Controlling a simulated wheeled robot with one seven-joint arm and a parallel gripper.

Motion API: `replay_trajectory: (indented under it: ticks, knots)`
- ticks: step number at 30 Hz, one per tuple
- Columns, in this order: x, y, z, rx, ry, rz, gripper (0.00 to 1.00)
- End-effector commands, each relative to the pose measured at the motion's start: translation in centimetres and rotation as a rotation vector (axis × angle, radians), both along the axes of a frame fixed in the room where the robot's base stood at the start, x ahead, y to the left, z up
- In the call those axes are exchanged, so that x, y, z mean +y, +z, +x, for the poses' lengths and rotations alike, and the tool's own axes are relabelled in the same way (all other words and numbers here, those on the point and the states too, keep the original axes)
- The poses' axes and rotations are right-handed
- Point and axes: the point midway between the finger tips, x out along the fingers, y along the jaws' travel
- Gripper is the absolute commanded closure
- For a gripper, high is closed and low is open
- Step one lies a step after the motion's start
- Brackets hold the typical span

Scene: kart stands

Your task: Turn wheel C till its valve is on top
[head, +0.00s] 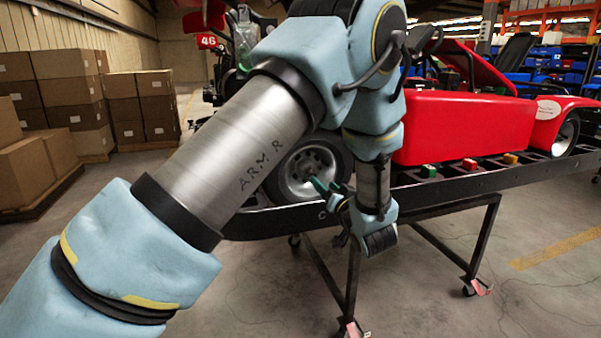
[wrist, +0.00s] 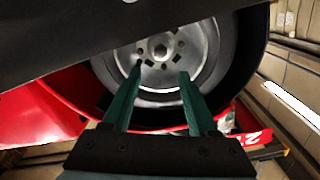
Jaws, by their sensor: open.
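Wheel C (head: 296,172) is a black tyre with a silver-grey rim on the kart stand; my arm partly covers it. A letter that looks like C is on the dark rail below it. In the wrist view the wheel's rim (wrist: 208,45) shows its hub and ring of bolt holes, with the dark rail (wrist: 50,62) across the upper left. I cannot make out the valve in either view. My gripper (head: 325,190) is in front of the wheel's lower right. In the wrist view its green fingers (wrist: 160,71) are apart, with nothing between them, pointing at the rim.
A red kart body (head: 465,125) rests above the stand's long dark rail (head: 500,176). Wheeled stand legs (head: 470,250) reach the floor. Stacked cartons (head: 70,100) stand at left. Front floor is clear.

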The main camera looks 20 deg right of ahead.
Motion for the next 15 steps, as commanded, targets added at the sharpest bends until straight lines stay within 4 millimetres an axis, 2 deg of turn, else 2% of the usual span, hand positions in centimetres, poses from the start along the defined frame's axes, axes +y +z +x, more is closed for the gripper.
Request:
replay_trajectory:
  ticks: [9,15]
  knots:
    - [-0.5,0.2,5.9,-0.001,0.004,-0.002,0.41]
    - [-0.9,0.2,8.6,-0.002,0.002,-0.003,0.41]
